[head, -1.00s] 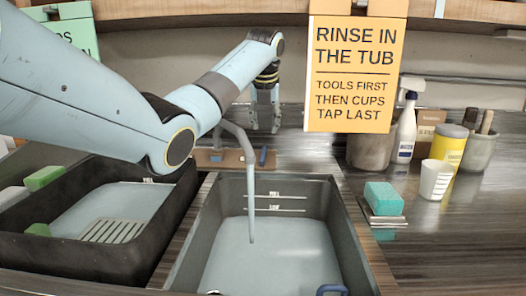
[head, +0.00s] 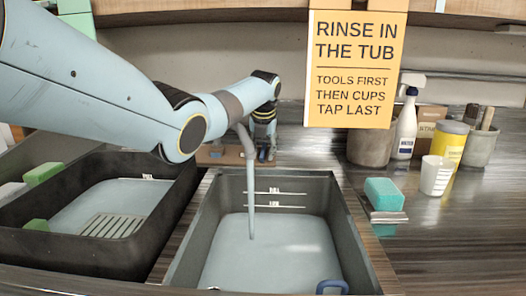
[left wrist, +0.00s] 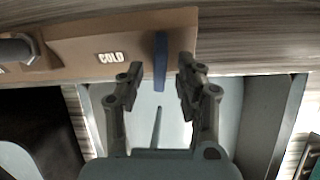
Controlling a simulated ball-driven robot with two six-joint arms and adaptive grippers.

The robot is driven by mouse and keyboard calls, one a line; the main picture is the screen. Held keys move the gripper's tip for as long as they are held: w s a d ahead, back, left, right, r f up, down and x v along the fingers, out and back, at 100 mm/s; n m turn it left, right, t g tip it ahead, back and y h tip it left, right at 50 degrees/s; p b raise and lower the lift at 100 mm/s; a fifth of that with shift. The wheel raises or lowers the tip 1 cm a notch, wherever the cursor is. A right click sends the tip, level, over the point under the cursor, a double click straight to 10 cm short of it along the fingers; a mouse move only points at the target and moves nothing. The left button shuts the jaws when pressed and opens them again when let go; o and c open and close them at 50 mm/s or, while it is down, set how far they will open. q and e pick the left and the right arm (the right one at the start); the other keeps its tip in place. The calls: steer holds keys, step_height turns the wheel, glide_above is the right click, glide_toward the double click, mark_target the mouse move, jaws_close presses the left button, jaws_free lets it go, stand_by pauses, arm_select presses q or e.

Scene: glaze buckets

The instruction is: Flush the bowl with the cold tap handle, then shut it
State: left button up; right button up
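The cold tap handle (left wrist: 160,62) is a blue lever on a brown plate marked COLD in the left wrist view. My left gripper (left wrist: 157,72) is open, with one finger on each side of the handle and visible gaps beside it. In the head view my left gripper (head: 264,154) points down at the plate behind the basin and mostly hides the handle. The grey spout (head: 250,190) curves down into the grey basin (head: 345,225), the likely bowl. I cannot make out a running stream. My right gripper is not in view.
A dark tub (head: 135,240) with a slotted grate stands left of the basin. A blue loop (head: 332,287) sits at the basin's front. A teal sponge (head: 384,194), white cup (head: 436,176) and spray bottle (head: 406,125) stand right. An orange sign (head: 357,70) hangs above.

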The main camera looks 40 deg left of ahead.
arm_select(q)
jaws_close()
steer(key=shift+r+m+p, duration=0.15)
steer(key=shift+m+p, duration=0.15)
steer(key=shift+p, duration=0.05)
steer(key=shift+m, duration=0.4)
jaws_free()
